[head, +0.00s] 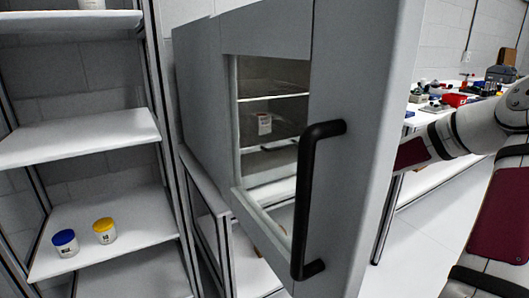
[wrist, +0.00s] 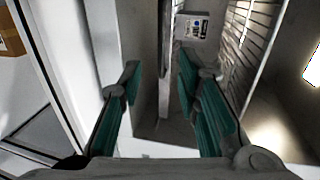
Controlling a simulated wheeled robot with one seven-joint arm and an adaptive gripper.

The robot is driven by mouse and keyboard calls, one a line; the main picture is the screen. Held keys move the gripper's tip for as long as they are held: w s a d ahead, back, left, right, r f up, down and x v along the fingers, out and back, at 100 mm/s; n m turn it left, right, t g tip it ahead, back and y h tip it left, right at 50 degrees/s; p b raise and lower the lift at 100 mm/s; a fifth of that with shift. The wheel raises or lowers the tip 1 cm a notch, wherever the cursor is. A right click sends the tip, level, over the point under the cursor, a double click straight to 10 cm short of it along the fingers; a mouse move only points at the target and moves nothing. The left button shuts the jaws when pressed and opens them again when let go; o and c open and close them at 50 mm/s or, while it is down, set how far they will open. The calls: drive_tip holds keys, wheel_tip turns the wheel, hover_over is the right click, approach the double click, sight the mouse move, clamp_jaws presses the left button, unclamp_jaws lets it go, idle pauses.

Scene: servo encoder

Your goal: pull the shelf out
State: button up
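The grey cabinet (head: 255,30) stands with its door (head: 365,120) swung open, a black bar handle (head: 308,200) on the door. Through the opening I see a shelf (head: 275,97) with a pale front edge and more levels below it. A small white labelled box (head: 264,124) sits inside; a labelled box also shows ahead in the wrist view (wrist: 192,27). My gripper (wrist: 158,65) has its two teal-padded fingers apart. A narrow grey upright edge shows between and beyond them; I cannot tell whether they touch it. In the head view the door hides my gripper.
An open rack (head: 80,140) stands left of the cabinet, with a blue-lidded jar (head: 65,243) and a yellow-lidded jar (head: 105,231). A cluttered workbench (head: 440,115) is behind my arm at right. A brown carton (wrist: 8,35) shows at the wrist view's left edge.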

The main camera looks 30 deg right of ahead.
drive_tip(key=b+x, duration=0.5)
drive_tip(key=x, duration=0.9)
drive_tip(key=shift+a, duration=0.15)
drive_tip(key=shift+r, duration=0.1)
drive_tip(key=shift+c, duration=0.6)
clamp_jaws()
